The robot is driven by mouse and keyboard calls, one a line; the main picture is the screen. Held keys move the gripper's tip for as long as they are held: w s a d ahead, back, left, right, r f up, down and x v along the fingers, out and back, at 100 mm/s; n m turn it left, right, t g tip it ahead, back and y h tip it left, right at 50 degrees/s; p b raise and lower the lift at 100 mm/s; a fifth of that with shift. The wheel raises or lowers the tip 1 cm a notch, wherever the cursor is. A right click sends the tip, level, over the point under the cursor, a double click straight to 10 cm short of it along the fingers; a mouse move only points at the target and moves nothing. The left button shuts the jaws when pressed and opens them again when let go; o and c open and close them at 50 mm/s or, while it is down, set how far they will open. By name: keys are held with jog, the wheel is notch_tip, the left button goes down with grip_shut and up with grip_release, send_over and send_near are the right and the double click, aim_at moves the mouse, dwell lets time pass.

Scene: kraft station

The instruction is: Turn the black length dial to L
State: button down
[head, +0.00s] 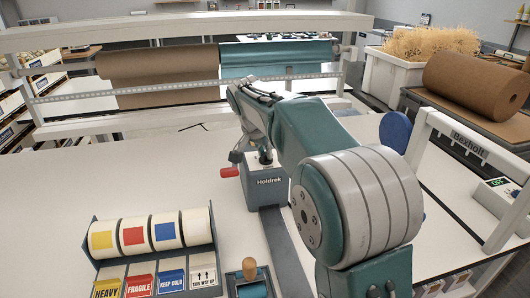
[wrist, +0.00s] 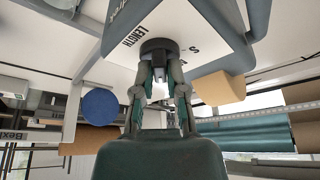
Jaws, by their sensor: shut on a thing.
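The black length dial (wrist: 158,45) sits on a pale panel in the wrist view, with the word LENGTH beside it and a letter S on its other side. My gripper (wrist: 160,72) is shut on the dial, one finger on each side. No L mark is readable, and I cannot tell which mark the dial points to. In the head view the grey Holdrek machine (head: 268,187) with a red handle (head: 230,172) stands at the middle of the table, under my gripper; my arm hides part of it.
A rack with red, blue and yellow label rolls (head: 152,232) stands at the front left, with a wooden-handled tool (head: 249,270) beside it. Brown and teal paper rolls hang at the back. A grey Boxholt frame (head: 470,145) stands right. The table's left middle is clear.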

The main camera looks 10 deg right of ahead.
jog(key=shift+w+r, duration=0.1)
jog(key=shift+w, duration=0.05)
dwell(0.4)
jog(key=c, duration=0.7)
grip_release()
jog(key=shift+a, duration=0.1)
jog(key=v, duration=1.1)
jog(key=shift+a+r, duration=0.25)
jog(key=shift+a, duration=0.05)
